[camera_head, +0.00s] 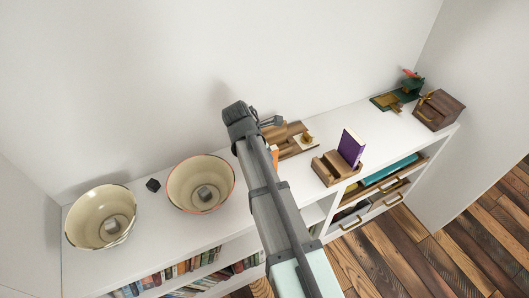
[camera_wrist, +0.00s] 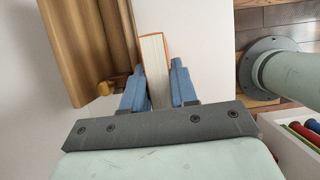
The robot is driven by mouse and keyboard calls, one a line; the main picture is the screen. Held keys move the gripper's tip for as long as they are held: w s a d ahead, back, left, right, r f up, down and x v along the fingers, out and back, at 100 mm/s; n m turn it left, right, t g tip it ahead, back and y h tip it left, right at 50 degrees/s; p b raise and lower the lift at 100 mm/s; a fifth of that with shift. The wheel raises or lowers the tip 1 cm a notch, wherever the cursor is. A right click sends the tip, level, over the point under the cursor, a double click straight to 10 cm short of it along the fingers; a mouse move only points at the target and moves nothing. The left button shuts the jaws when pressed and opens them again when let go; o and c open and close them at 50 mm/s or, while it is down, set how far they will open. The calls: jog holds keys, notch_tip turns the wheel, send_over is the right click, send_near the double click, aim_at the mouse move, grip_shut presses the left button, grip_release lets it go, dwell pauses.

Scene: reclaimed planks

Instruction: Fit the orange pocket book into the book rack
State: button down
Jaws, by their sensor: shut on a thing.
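The orange pocket book (camera_wrist: 155,58) is between the blue fingers of my gripper (camera_wrist: 158,88) in the wrist view, its pale page edges facing the camera and an orange cover edge showing. In the head view my arm hides most of the gripper; a small orange patch (camera_head: 275,153) shows beside it, probably this book. The wooden book rack (camera_head: 329,171) stands near the shelf's front edge, right of my arm. A purple book (camera_head: 351,147) stands upright, slightly tilted, at its right end. The held book is apart from the rack.
A wooden piece with a brass knob (camera_head: 297,146) lies close behind my gripper; a brown wooden object (camera_wrist: 92,45) is close left in the wrist view. Two cream bowls (camera_head: 101,217) (camera_head: 201,184) and a dark cube (camera_head: 153,185) stand left. A wooden box (camera_head: 438,110) stands far right.

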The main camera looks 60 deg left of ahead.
jog(key=shift+f, duration=0.15)
jog(key=c, duration=0.9)
grip_release()
jog(key=v, duration=1.2)
